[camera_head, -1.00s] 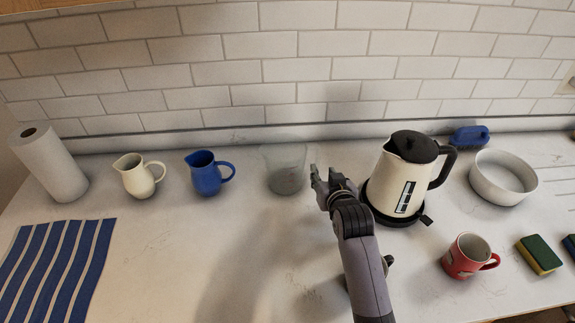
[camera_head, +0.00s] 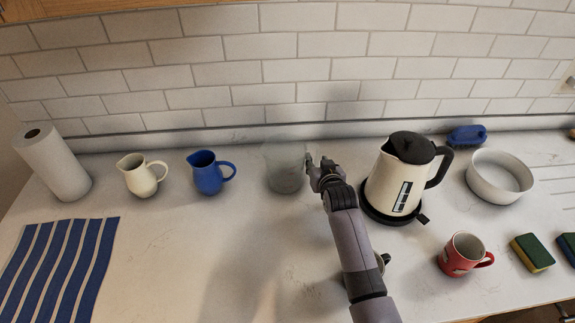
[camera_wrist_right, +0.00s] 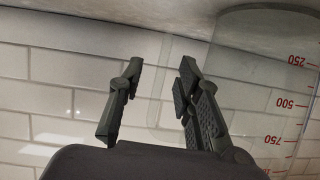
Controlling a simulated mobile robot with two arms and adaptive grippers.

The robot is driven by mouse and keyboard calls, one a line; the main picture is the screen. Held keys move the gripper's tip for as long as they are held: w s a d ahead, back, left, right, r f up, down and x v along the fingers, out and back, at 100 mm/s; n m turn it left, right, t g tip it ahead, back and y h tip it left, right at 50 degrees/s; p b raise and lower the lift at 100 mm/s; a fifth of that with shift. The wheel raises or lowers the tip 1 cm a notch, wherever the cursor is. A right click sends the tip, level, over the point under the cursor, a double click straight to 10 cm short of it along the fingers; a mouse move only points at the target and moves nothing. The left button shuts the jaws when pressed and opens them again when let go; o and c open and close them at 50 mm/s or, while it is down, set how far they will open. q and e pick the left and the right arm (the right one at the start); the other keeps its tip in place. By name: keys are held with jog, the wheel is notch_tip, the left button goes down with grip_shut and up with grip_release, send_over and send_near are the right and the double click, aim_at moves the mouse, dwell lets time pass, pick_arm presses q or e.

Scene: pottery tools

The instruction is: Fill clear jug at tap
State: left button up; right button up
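The clear jug (camera_head: 284,170) stands upright on the counter near the wall, between the blue jug and the kettle. My right gripper (camera_head: 314,163) is just right of it, at its handle side. In the right wrist view the jug (camera_wrist_right: 262,85) shows red marks up its wall. Its faint clear handle (camera_wrist_right: 158,85) appears between my two open fingers (camera_wrist_right: 155,100); I cannot tell whether they touch it. My left gripper is out of view. No tap shows in these frames.
The cream kettle (camera_head: 397,175) stands on its base close right of my right gripper. A red mug (camera_head: 458,257), white bowl (camera_head: 488,185) and sponge (camera_head: 533,252) are farther right. The blue jug (camera_head: 207,178) and cream jug (camera_head: 138,180) are left.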

grip_shut()
dwell(0.7)
